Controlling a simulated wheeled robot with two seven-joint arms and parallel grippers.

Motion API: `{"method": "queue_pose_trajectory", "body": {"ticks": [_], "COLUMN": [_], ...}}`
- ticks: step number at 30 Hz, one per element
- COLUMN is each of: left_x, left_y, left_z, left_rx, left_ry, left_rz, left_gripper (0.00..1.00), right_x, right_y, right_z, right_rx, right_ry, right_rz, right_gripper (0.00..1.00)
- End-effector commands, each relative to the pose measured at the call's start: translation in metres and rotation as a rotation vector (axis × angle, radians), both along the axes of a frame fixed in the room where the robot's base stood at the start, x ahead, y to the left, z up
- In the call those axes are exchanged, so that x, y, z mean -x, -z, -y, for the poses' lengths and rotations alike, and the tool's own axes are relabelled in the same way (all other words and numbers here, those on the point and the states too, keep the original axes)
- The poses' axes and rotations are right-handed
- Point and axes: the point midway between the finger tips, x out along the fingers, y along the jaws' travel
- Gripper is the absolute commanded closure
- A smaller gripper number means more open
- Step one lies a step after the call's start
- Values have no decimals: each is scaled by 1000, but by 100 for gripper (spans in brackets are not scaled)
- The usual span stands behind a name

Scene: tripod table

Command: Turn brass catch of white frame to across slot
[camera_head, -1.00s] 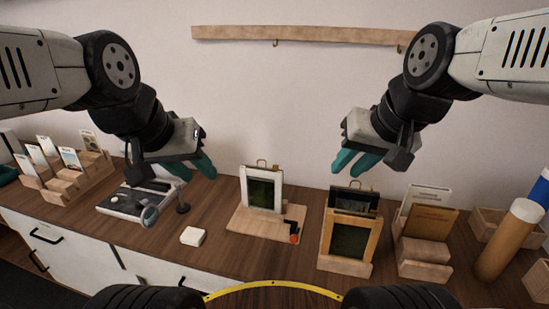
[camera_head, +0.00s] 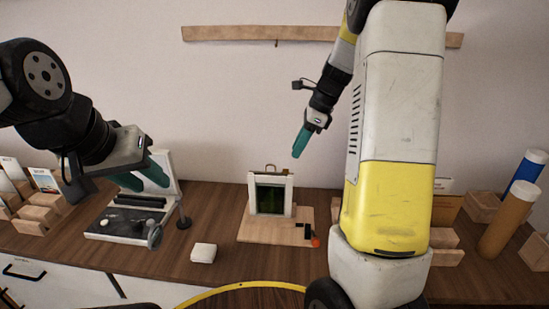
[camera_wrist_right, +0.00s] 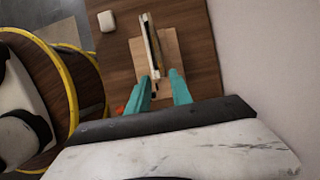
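The white frame (camera_head: 252,196) stands upright around a dark green panel on a wooden base (camera_head: 258,233) on the table. Small brass-coloured metal (camera_head: 270,169) shows at its top edge; I cannot tell the catch's exact shape or which way it points. My right gripper (camera_head: 299,149) hangs above and slightly right of the frame, apart from it. In the right wrist view its two fingers (camera_wrist_right: 161,92) are apart with nothing held, and the frame (camera_wrist_right: 148,40) shows nearly edge-on beyond them. My left gripper (camera_head: 142,180) is open and empty, well left of the frame.
A black piece and an orange-red knob (camera_head: 315,242) sit at the base's right front.

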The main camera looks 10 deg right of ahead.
Motion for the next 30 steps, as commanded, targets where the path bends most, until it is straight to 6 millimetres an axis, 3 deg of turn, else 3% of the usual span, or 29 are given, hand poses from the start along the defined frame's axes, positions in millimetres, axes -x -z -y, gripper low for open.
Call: {"method": "queue_pose_trajectory", "body": {"ticks": [6, 12, 23, 27, 30], "left_x": [0, 0, 0, 0, 0], "left_y": [0, 0, 0, 0, 0], "left_z": [0, 0, 0, 0, 0], "left_rx": [0, 0, 0, 0, 0], "left_ry": [0, 0, 0, 0, 0], "left_rz": [0, 0, 0, 0, 0], "left_gripper": [64, 64, 64, 64, 64], "right_x": [-2, -5, -6, -6, -6], "right_y": [34, 56, 61, 61, 61], "right_z": [-14, -23, -25, -25, -25], "right_rx": [0, 1, 1, 1, 1], "right_ry": [-4, -5, -5, -6, -6], "right_rz": [-4, -1, 1, 1, 1], "right_gripper": [74, 74, 74, 100, 100]}}
